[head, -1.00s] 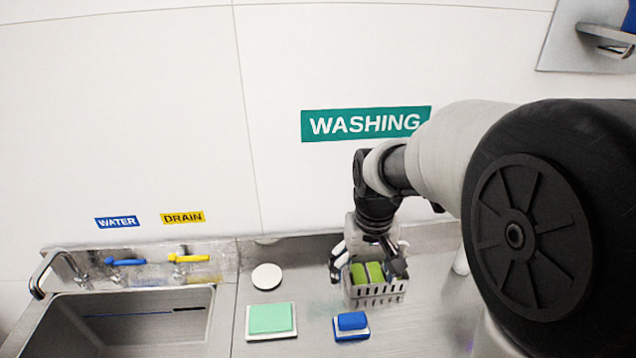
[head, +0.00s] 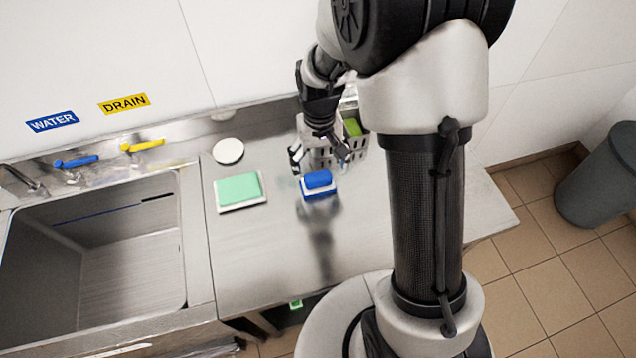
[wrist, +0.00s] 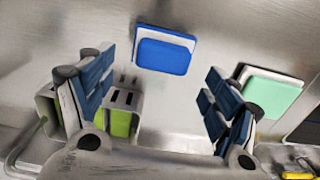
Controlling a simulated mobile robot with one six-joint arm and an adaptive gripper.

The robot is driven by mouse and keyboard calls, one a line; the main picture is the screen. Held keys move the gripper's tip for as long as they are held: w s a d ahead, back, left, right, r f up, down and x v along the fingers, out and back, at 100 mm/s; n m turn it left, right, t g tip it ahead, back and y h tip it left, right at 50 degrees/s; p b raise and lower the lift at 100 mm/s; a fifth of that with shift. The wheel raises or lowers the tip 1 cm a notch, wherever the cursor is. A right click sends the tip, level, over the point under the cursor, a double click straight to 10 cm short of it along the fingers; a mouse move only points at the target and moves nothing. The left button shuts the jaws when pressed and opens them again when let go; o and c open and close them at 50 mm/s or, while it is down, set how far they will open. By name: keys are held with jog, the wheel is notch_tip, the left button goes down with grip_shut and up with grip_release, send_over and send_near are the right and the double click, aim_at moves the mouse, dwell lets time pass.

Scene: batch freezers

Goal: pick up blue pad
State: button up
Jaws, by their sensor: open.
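The blue pad (head: 318,179) lies on a small white tray (head: 321,194) on the steel counter, near the middle of the head view. In the wrist view the blue pad (wrist: 163,56) shows ahead of the fingertips, at the upper middle. My gripper (head: 322,160) is open and points down above the counter, just behind the pad in the head view. In the wrist view its two fingers (wrist: 157,100) are spread wide with nothing between them. The pad is apart from the fingers.
A green pad on a white tray (head: 239,188) lies left of the blue pad. A basket (head: 353,148) with green pads stands close behind my gripper. A white disc (head: 228,151) lies near the wall. The sink (head: 100,250) is at the left. The counter's front is clear.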

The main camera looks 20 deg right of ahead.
aim_at(318, 175)
jog(key=f+b, duration=0.1)
jog(key=f, duration=0.1)
jog(key=f+b, duration=0.1)
jog(key=f, duration=0.2)
jog(key=shift+s+a+f, duration=0.15)
jog(key=shift+a+f, duration=0.05)
jog(key=shift+r, duration=0.1)
jog(key=shift+c, duration=0.4)
jog(key=c, duration=1.2)
notch_tip(318, 175, up, 20)
jog(key=p, duration=0.5)
jog(key=shift+p, duration=0.3)
